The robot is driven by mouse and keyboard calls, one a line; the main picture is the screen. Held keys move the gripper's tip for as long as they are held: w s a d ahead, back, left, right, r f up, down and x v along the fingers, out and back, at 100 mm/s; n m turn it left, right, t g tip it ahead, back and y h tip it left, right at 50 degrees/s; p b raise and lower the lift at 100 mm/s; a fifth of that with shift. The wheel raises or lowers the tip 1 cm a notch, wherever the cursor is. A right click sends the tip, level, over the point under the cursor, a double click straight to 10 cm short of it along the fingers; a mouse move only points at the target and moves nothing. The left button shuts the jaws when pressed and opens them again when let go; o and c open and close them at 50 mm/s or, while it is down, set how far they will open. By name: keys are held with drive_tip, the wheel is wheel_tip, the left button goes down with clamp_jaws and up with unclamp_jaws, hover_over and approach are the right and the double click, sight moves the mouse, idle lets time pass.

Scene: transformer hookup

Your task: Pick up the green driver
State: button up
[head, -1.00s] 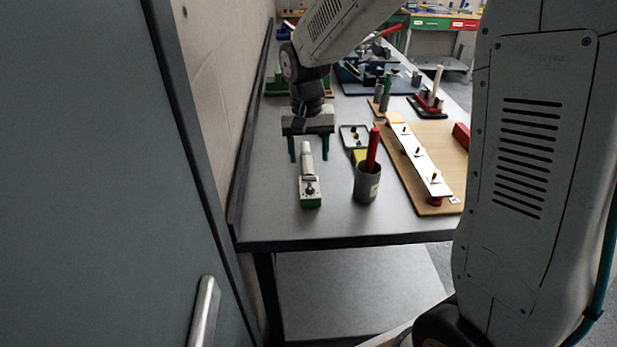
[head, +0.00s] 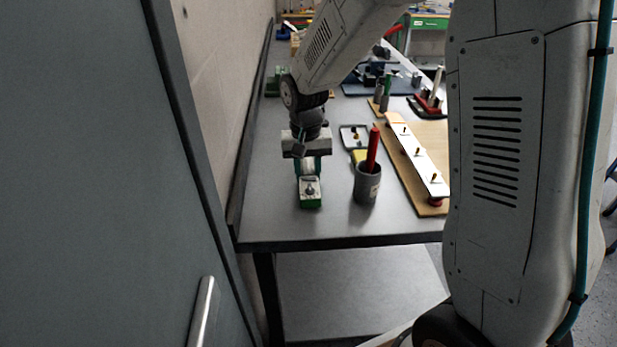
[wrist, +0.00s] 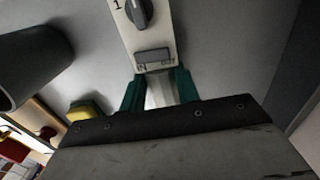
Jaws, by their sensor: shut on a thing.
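A green upright handle (head: 387,88), which looks like the green driver, stands in a small grey holder further back on the bench in the head view. My gripper (head: 310,170) is well nearer and left of it. My gripper is shut on the pale handle of a white device with a dark knob and green end (head: 310,194), low over the bench. In the wrist view the teal fingers (wrist: 160,92) flank the pale handle, below the knobbed body of the device (wrist: 150,40). The green driver is not visible in the wrist view.
A grey cup (head: 366,187) with a red-handled tool (head: 372,150) stands right of my gripper. A yellow piece (head: 358,156) is behind it. A wooden board (head: 434,165) with a white strip lies further right. A wall borders the bench on the left.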

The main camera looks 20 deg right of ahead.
sight(308, 171)
drive_tip(key=shift+r, duration=0.1)
wheel_tip(308, 171, up, 10)
idle(0.4)
drive_tip(key=o, duration=0.6)
drive_tip(key=shift+c, duration=0.2)
clamp_jaws()
